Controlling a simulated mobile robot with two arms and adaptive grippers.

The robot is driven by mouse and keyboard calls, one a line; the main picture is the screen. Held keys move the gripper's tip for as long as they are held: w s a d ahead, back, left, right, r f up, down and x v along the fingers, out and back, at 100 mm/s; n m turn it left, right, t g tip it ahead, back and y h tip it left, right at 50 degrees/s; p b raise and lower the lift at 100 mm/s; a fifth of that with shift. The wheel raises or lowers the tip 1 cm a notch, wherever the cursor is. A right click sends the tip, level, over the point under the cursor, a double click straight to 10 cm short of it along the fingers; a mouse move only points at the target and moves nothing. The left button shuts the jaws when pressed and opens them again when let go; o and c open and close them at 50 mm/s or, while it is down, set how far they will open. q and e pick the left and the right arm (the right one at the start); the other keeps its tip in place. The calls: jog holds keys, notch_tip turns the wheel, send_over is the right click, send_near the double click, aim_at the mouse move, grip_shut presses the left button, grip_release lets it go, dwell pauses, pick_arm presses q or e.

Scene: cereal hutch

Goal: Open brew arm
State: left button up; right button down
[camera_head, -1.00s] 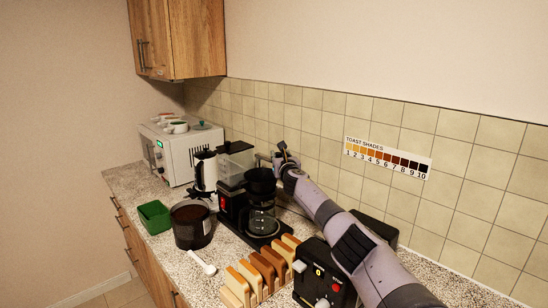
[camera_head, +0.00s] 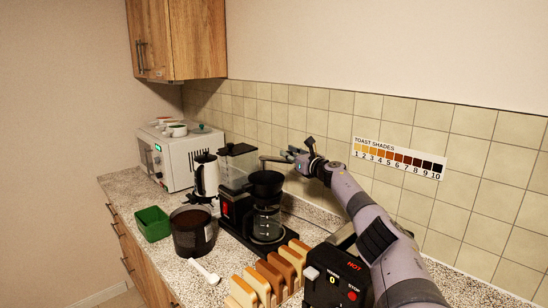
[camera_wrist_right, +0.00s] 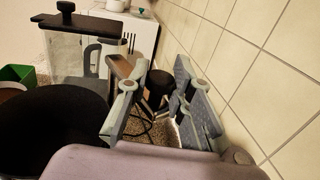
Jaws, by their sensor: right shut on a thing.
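The coffee maker (camera_head: 229,212) stands on the counter against the tiled wall, with a clear tank (camera_head: 238,163) and a glass carafe (camera_head: 267,222). Its black brew basket (camera_head: 266,183) sits above the carafe; in the right wrist view the basket (camera_wrist_right: 50,125) fills the lower left. My right gripper (camera_head: 287,157) is behind the basket, close to the wall, at a thin grey-brown bar that looks like the brew arm. In the right wrist view the right gripper (camera_wrist_right: 155,105) has its fingers apart, with the bar by the left finger; the contact is partly hidden. My left gripper is out of view.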

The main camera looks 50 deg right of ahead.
jog(key=shift+w+d, duration=0.1)
dwell(0.4)
jog(key=c, duration=1.4)
grip_release()
jog(key=shift+w, duration=0.1)
